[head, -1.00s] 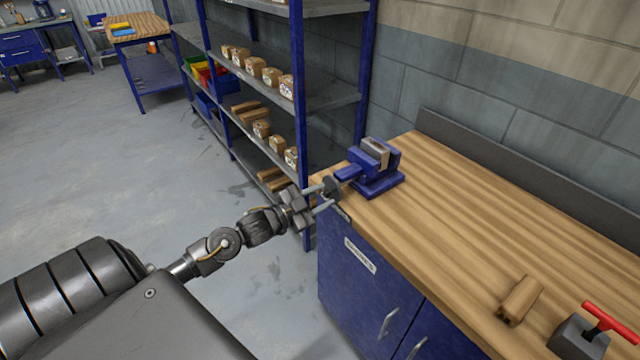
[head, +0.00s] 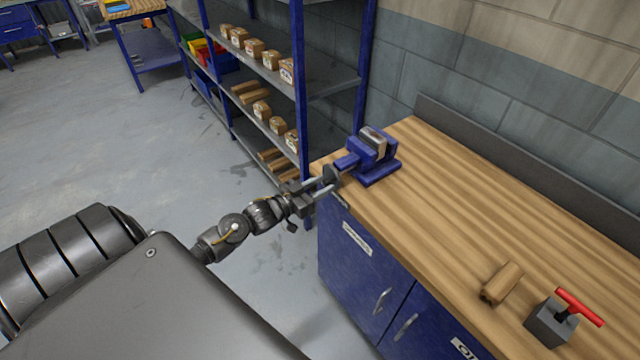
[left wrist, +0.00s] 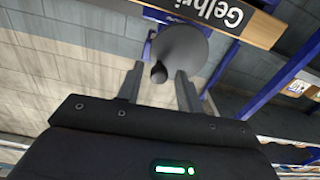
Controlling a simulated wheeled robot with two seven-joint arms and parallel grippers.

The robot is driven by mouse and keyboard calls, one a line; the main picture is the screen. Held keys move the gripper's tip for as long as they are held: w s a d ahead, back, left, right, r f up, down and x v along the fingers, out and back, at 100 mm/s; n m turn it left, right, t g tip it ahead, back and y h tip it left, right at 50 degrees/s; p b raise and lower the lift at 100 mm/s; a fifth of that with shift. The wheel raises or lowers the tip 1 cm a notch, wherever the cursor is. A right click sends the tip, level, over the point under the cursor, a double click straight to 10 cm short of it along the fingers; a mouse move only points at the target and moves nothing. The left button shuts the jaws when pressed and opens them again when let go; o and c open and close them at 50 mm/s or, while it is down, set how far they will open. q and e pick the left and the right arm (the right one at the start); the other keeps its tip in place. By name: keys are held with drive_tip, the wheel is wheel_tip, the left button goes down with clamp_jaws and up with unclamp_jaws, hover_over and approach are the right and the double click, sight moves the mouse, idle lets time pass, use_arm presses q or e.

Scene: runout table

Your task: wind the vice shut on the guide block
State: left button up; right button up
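The blue vice (head: 378,172) stands on the far left corner of the wooden bench. A pale block, seemingly the guide block (head: 374,142), sits between its jaws; any gap is too small to tell. The vice's round grey handwheel (head: 330,175) faces my left gripper (head: 322,186), whose fingers reach up to it from the left. In the left wrist view the handwheel (left wrist: 184,46) is just beyond the fingertips. Its dark knob (left wrist: 158,73) lies between the two spread fingers (left wrist: 160,80), with visible space on both sides. My right gripper is not in view.
On the bench (head: 450,220) lie a small wooden block (head: 502,284) and a grey block with a red T-handle (head: 552,322), both at the near right. Blue shelving (head: 302,90) with boxes stands behind the vice. The middle of the bench is clear.

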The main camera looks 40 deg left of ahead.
use_arm(q)
drive_tip(key=shift+c, duration=0.5)
clamp_jaws()
drive_tip(key=m, duration=0.1)
drive_tip(key=m+b, duration=0.1)
drive_tip(key=m, duration=0.1)
drive_tip(key=shift+d+f, duration=0.15)
drive_tip(key=shift+f, duration=0.25)
